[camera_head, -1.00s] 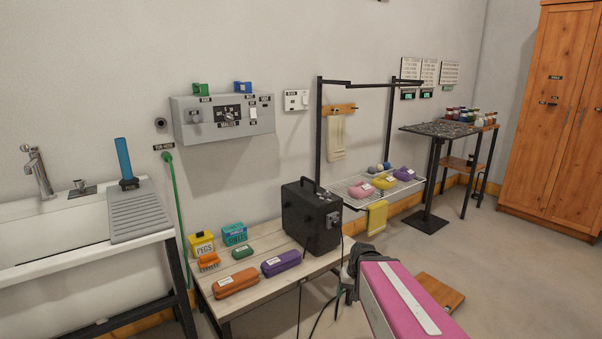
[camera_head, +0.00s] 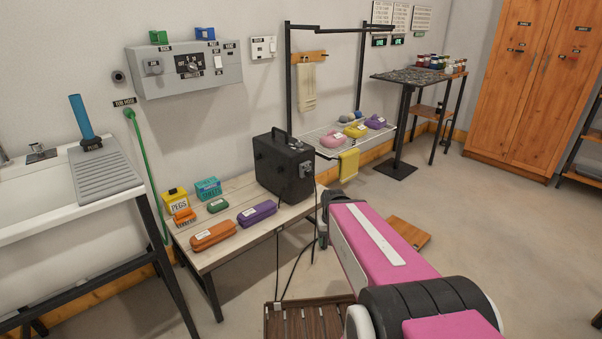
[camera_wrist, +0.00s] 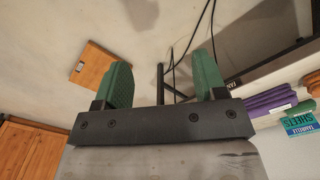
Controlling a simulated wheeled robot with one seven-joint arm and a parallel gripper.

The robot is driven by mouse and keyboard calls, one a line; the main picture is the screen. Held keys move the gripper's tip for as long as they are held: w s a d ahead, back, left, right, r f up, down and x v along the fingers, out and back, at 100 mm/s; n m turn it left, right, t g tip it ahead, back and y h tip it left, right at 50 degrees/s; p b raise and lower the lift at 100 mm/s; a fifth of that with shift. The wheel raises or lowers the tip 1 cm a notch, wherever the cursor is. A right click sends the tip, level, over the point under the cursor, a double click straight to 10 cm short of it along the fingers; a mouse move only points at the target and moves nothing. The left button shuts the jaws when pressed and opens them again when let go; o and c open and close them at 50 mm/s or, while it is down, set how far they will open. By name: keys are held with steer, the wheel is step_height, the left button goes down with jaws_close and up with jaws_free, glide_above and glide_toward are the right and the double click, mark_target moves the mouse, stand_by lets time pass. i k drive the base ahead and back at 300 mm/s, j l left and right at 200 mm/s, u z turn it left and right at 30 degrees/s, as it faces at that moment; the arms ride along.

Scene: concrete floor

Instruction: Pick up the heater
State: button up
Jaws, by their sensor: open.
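No readable label marks the heater. A black box with a top handle (camera_head: 284,162), perhaps the heater, stands upright on the low wooden table (camera_head: 240,193). It has a socket-like fitting on its right side, and dark cables run near it to the floor. My gripper (camera_wrist: 162,78) is open and empty, its two green fingers wide apart over bare floor. In the head view my pink arm reaches out to the right of the table; the fingers cannot be made out there. The black box does not show clearly in the wrist view.
Orange (camera_head: 213,235) and purple (camera_head: 257,213) cases and a yellow pegs box (camera_head: 175,199) share the table. A brown slatted thing (camera_head: 308,318) lies low in front. A wire shelf (camera_head: 326,150) stands behind right. A wooden board (camera_head: 408,233) lies on open floor.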

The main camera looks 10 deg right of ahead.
mark_target(278, 163)
steer(key=i+l, duration=0.85)
steer(key=i+j+u, duration=0.05)
